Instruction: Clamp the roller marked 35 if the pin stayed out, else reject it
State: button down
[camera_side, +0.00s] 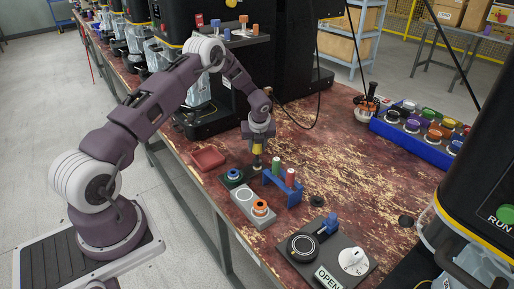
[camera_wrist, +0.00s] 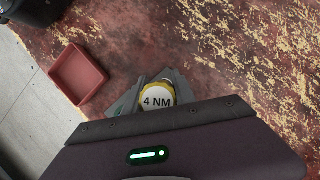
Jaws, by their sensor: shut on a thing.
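My gripper (camera_side: 257,142) is shut on a yellow-handled tool (camera_side: 257,150), which points down just behind the small fixtures. In the wrist view its white round end (camera_wrist: 157,97) reads "4 NM", between the fingers (camera_wrist: 155,92). A blue rack (camera_side: 283,189) holds a green handle (camera_side: 276,166) and a red one (camera_side: 290,177). A grey block (camera_side: 243,196) carries an orange-ringed piece (camera_side: 260,208). Beside it a dark green base (camera_side: 225,180) holds a round light-topped piece (camera_side: 236,174). I cannot read a 35 anywhere, nor tell which piece is the pin.
A red tray (camera_side: 208,158) lies left of my gripper; it also shows in the wrist view (camera_wrist: 78,74). A panel (camera_side: 322,262) with a black dial, blue lever, white knob and OPEN sign is in front. A blue rack of coloured discs (camera_side: 418,143) stands right.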

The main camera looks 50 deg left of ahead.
jog(key=shift+r, duration=2.15)
jog(key=shift+w+r, duration=0.1)
jog(key=shift+r, duration=0.25)
notch_tip(320, 180, up, 9)
jog(key=shift+r, duration=0.2)
jog(key=w+d+m+t+h, duration=0.1)
jog(key=w+d+m, duration=0.25)
jog(key=d, duration=0.95)
jog(key=w+d+m+t+h, duration=0.1)
jog(key=w+d+m+h, duration=0.3)
jog(key=d, duration=0.9)
jog(key=f, duration=0.5)
jog(key=f+m+y, duration=0.1)
jog(key=f, duration=0.3)
jog(key=f+y, duration=0.1)
jog(key=f, duration=0.4)
jog(key=shift+s+f, duration=0.3)
jog(key=shift+s, duration=0.1)
jog(key=shift+f, duration=0.55)
